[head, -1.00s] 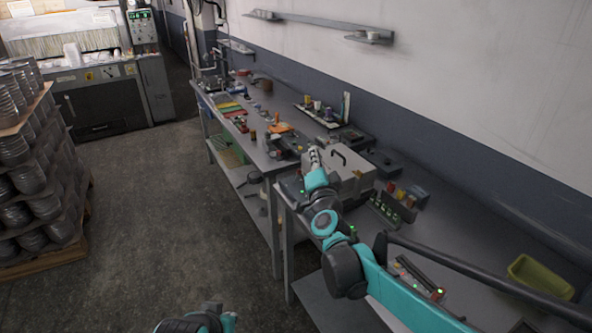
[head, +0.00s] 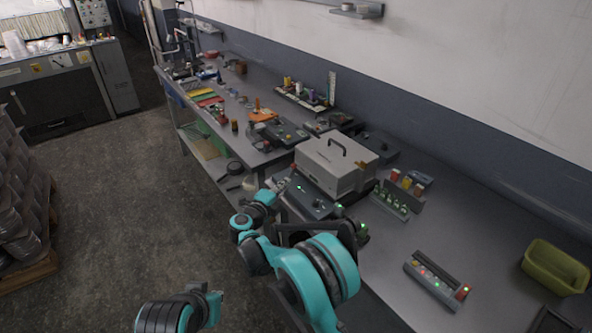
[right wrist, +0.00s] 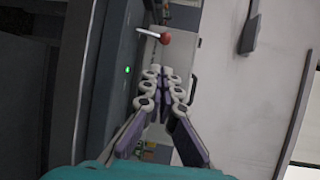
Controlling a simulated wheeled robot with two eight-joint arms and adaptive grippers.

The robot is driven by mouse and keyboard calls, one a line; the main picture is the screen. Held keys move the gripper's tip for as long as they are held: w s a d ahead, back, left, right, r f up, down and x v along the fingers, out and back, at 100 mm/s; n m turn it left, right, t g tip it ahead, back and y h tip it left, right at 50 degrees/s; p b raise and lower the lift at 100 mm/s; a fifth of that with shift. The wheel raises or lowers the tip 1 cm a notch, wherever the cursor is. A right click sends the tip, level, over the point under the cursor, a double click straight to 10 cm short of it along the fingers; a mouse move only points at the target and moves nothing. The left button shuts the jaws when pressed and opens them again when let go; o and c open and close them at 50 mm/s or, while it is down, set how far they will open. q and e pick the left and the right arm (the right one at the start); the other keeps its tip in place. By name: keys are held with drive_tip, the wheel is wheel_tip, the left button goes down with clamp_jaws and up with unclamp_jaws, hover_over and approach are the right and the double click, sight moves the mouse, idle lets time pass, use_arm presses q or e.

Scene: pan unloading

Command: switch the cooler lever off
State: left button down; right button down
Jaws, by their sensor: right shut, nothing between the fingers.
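In the right wrist view, the lever (right wrist: 152,34) is a short pale rod with a red ball knob, beside a dark grey unit (right wrist: 112,60) with a green light. My right gripper (right wrist: 163,76) is shut and empty, its fingertips a small gap short of the knob. In the head view, my right gripper (head: 281,186) is at the bench's front edge, beside the low dark unit (head: 318,208) with green lights.
A pale grey case (head: 335,165) with a black handle stands behind the dark unit. To its right are a rack of green-lit vials (head: 391,200), a button panel (head: 437,281) and a yellow-green bin (head: 555,268). Clear floor (head: 130,205) lies left of the bench.

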sight(302, 166)
drive_tip(key=b+x, duration=0.2)
drive_tip(key=x, duration=0.8)
drive_tip(key=shift+b, duration=0.3)
drive_tip(key=shift+s+a+r, duration=0.15)
drive_tip(key=shift+s+a, duration=0.2)
drive_tip(key=shift+a, duration=0.25)
idle(1.0)
drive_tip(key=shift+s+a, duration=0.2)
drive_tip(key=shift+a, duration=0.05)
drive_tip(key=shift+s+a+f, duration=0.25)
drive_tip(key=shift+s+a, duration=0.3)
drive_tip(key=shift+a, duration=0.25)
drive_tip(key=v, duration=1.2)
